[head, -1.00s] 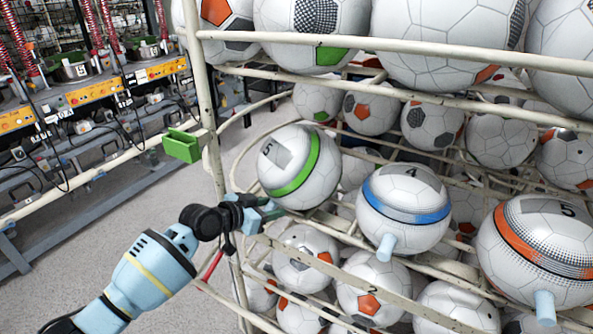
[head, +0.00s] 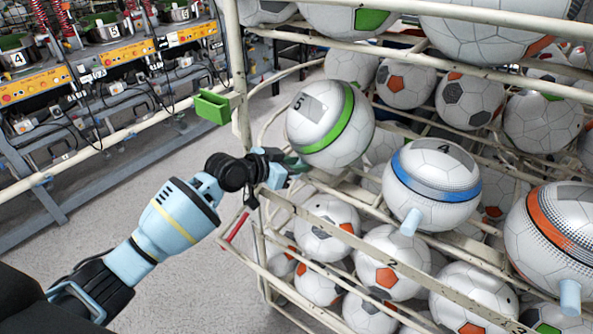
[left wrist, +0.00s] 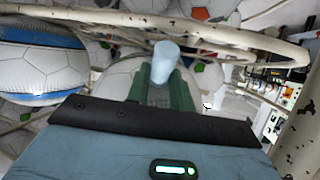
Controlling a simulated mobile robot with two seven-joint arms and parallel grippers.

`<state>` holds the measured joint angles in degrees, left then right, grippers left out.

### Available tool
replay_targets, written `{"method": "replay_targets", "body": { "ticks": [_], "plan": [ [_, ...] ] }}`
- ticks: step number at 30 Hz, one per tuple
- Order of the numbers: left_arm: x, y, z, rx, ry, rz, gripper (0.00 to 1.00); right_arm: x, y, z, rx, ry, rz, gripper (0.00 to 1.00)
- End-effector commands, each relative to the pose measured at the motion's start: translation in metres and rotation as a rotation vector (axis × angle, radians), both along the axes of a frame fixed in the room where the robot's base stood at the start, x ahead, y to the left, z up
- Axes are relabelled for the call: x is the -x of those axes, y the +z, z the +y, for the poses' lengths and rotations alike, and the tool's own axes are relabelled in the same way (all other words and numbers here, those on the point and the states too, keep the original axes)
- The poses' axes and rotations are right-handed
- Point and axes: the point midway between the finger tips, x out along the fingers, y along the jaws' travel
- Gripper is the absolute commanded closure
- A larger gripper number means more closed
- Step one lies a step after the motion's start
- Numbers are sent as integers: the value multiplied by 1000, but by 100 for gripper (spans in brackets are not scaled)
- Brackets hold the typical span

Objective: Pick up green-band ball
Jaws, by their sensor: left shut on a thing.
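The green-band ball (head: 331,124), white with a green stripe and a grey patch marked 5, is at the left end of the rack's front row in the head view. My left gripper (head: 296,167) is at its lower left side. In the left wrist view, the gripper's two dark green fingers (left wrist: 165,88) are shut on a light blue peg (left wrist: 165,60), with the white ball behind it. I cannot tell whether the ball is clear of the rack. My right gripper is not in view.
A blue-band ball (head: 432,182) marked 4 and an orange-band ball (head: 555,236) sit to the right, each with a light blue peg. The cream wire rack (head: 242,65) holds several plain balls. A green box (head: 213,106) hangs left of its post. Grey floor (head: 110,190) lies clear at left.

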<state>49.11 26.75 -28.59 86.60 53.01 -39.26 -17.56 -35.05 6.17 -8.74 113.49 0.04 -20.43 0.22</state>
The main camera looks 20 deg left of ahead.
Motion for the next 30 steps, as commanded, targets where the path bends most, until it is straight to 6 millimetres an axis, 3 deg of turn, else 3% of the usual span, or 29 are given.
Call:
{"method": "replay_targets", "body": {
  "ticks": [1,8,21,30],
  "plan": [
    [3,7,2,-1,1,-6,100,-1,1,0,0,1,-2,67],
    [43,5,17,-1,1,-5,100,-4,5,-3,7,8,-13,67],
    [138,4,51,-2,0,-3,100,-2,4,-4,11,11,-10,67],
    [165,4,60,0,1,-3,100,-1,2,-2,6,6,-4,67]
  ]
}}
